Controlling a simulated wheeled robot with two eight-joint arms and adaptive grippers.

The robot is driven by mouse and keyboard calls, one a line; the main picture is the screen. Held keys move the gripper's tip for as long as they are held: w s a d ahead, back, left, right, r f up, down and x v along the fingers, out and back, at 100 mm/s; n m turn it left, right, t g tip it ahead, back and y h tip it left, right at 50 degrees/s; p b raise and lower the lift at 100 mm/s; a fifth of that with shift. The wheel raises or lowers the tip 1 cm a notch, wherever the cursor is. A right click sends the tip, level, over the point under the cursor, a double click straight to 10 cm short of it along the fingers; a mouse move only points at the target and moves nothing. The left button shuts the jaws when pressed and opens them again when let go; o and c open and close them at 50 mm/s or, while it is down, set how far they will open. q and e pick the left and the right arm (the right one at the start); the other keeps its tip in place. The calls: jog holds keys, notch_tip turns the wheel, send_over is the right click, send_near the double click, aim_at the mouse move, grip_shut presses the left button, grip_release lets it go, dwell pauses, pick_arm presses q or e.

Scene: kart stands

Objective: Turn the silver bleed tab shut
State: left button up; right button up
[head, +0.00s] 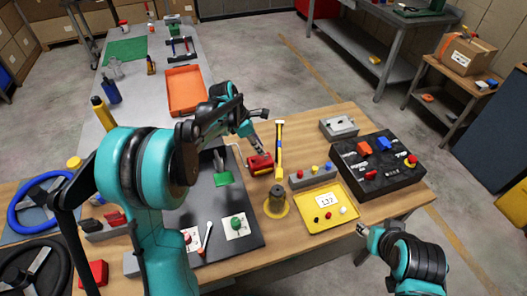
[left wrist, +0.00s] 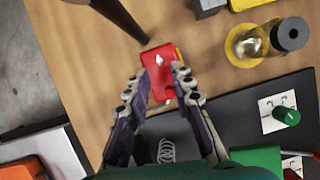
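The silver bleed tab (left wrist: 158,60) is a small pale piece on top of a red block (left wrist: 159,73). The red block also shows in the head view (head: 260,164) on the wooden table, right of the dark mat. My left gripper (left wrist: 160,74) is open, its fingertips on either side of the red block. I cannot tell whether they touch it. The tab is too small to make out there. My right gripper (head: 363,230) is at the table's front right edge, away from the block; its fingers are unclear.
A jar with a dark lid (head: 277,200) and a yellow tray (head: 345,215) are nearer. A grey block with coloured knobs (head: 312,175) and a black panel (head: 395,185) lie right.

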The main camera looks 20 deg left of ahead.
aim_at(266, 156)
pick_arm(q)
jog(key=x, duration=0.3)
jog(key=shift+w+b, duration=0.15)
jog(key=shift+b, duration=0.2)
jog(key=shift+d+f, duration=0.3)
jog(key=shift+f, duration=0.3)
grip_shut()
jog(key=m, duration=0.2)
jog(key=m+g, duration=0.1)
jog(key=m, duration=0.1)
jog(key=m+g+p, duration=0.1)
jog(key=m, duration=0.1)
jog(key=shift+w+h, duration=0.3)
jog(key=shift+w, duration=0.1)
jog(key=m+g, duration=0.1)
jog(key=m, duration=0.2)
jog(key=shift+w+m+g+p, duration=0.15)
jog(key=shift+m+g+p, duration=0.15)
jog(key=shift+m+p, duration=0.1)
jog(key=shift+w+m+g+y, duration=0.1)
jog(key=shift+m+g+y, duration=0.5)
jog(key=shift+m, duration=1.4)
